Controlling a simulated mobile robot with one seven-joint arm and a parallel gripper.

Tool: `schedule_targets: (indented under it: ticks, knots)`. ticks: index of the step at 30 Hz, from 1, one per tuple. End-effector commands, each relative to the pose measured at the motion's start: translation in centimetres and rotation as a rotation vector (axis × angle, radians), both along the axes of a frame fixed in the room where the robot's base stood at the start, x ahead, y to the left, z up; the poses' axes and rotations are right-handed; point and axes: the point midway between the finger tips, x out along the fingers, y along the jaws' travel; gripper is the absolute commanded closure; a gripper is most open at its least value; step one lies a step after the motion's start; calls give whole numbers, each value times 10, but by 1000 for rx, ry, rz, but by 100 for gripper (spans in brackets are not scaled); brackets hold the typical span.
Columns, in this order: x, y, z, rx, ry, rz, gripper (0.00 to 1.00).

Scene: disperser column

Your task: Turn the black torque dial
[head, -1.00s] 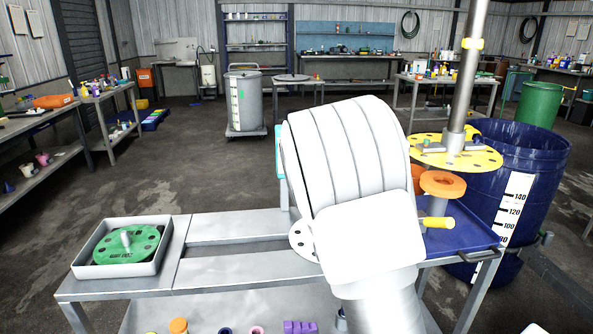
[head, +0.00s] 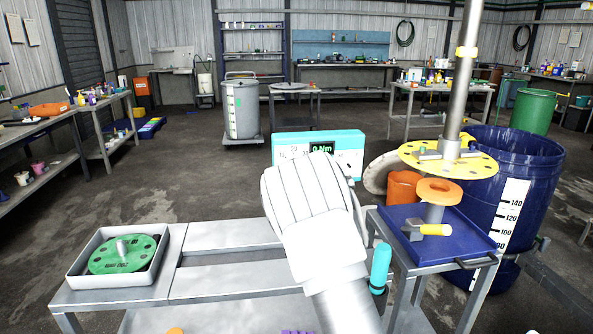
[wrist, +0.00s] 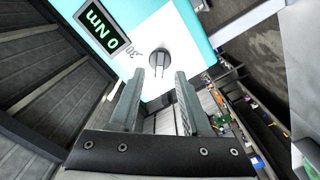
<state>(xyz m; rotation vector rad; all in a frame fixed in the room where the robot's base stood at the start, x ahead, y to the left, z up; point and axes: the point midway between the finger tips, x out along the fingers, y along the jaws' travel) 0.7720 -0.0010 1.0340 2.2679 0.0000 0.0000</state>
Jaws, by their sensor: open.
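The black torque dial (wrist: 160,59) sits on the white face of a teal-edged torque box (wrist: 150,28). It is a small round knob with a raised bar across it. A green "0 Nm" display (wrist: 103,28) is beside it, with a "30" mark between them. My gripper (wrist: 160,77) is open and empty, and its two fingers point at the dial with the dial seen between their tips. They look apart from it. In the head view the torque box (head: 290,143) stands behind my arm, which hides my gripper and probably the dial.
A grey bench (head: 215,237) with a tray (head: 75,272) holding a green disc (head: 122,254) is at left. A blue tray (head: 468,232) with an orange ring (head: 455,186) is at right, near a blue drum (head: 520,175). A teal cylinder (head: 379,268) is beside my arm.

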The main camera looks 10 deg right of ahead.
Motion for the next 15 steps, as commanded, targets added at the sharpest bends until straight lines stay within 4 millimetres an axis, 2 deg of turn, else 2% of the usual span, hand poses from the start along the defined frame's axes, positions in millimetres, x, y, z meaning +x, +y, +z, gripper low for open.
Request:
schedule_targets:
  ticks: [6,15]
  knots:
    - [27,0,0,0,0,0,52]
    - [43,0,0,0,0,0,52]
